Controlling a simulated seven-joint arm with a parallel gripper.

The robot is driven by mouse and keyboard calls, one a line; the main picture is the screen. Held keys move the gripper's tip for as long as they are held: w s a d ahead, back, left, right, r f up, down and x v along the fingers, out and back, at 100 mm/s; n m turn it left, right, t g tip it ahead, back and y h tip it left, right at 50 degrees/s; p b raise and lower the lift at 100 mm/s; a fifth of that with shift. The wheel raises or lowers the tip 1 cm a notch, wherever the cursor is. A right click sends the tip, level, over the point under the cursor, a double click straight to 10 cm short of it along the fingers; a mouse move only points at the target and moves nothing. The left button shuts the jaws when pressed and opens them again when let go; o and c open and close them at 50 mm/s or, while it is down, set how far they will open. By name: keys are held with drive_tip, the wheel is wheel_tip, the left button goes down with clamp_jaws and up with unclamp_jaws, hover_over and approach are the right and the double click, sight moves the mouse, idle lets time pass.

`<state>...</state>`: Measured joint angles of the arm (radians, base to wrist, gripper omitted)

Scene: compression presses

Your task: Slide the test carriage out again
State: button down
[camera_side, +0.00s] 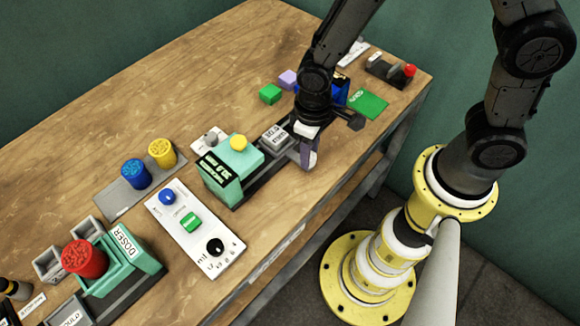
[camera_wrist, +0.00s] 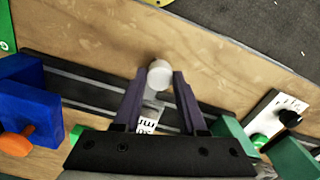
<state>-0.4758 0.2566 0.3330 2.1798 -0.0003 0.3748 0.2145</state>
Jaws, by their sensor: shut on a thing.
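The test carriage (camera_side: 275,137) is a grey block with a white label on a dark rail, just right of the green press (camera_side: 228,170) with its yellow button. In the wrist view, the carriage's label (camera_wrist: 147,126) shows between the fingers, and a round white knob (camera_wrist: 160,74) sits near the fingertips. My gripper (camera_side: 307,152) points down at the carriage's right end, and it also shows in the wrist view (camera_wrist: 158,84). It is shut on the carriage's knob. The exact contact is partly hidden. The carriage stands outside the press housing.
A blue block (camera_wrist: 28,90) with an orange knob stands along the rail (camera_wrist: 85,88). A white control panel (camera_side: 195,230) with blue, green and black controls lies left of the press. The green doser (camera_side: 125,258) stands farther left.

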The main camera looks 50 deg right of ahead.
drive_tip(key=shift+w+d+r, duration=0.1)
drive_tip(key=shift+d, duration=0.65)
drive_tip(key=shift+c, duration=2.3)
unclamp_jaws()
wheel_tip(320, 180, up, 14)
